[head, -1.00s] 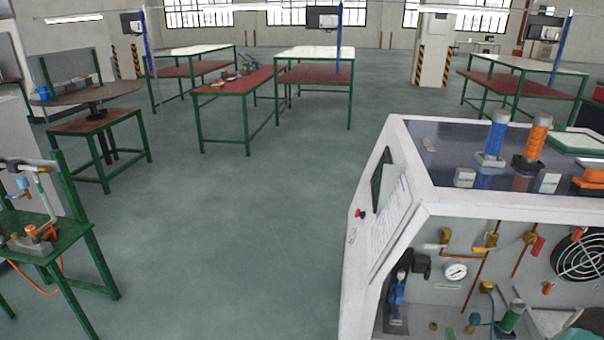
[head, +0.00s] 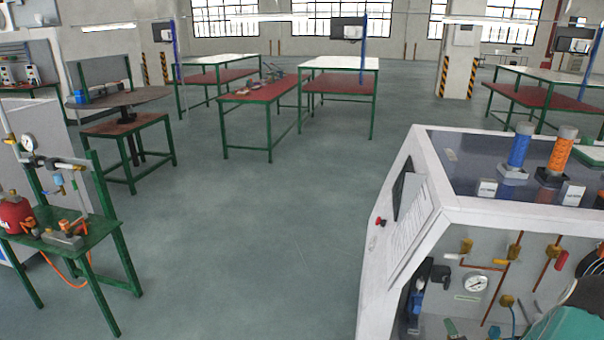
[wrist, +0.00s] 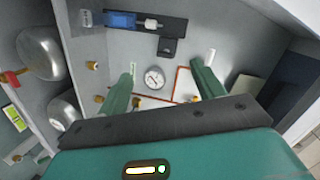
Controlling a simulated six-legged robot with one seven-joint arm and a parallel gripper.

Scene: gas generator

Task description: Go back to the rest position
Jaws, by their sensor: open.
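My gripper shows in the wrist view (wrist: 160,88), with its two green fingers spread wide and nothing between them. It faces the inside of the gas generator cabinet, where a round gauge (wrist: 154,77) shows between the fingers, apart from them. In the head view the white generator cabinet (head: 398,225) stands at the lower right, with the gauge (head: 476,283) on its front panel. A green part of my arm shows at the lower right corner in front of that panel; the fingertips are not visible there.
Copper pipes with brass fittings (head: 466,245) line the panel near my arm. Blue (head: 520,148) and orange (head: 560,152) cylinders stand on the cabinet top. A green table (head: 85,240) with a red tank (head: 16,212) is at the left. The middle floor (head: 250,240) is clear.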

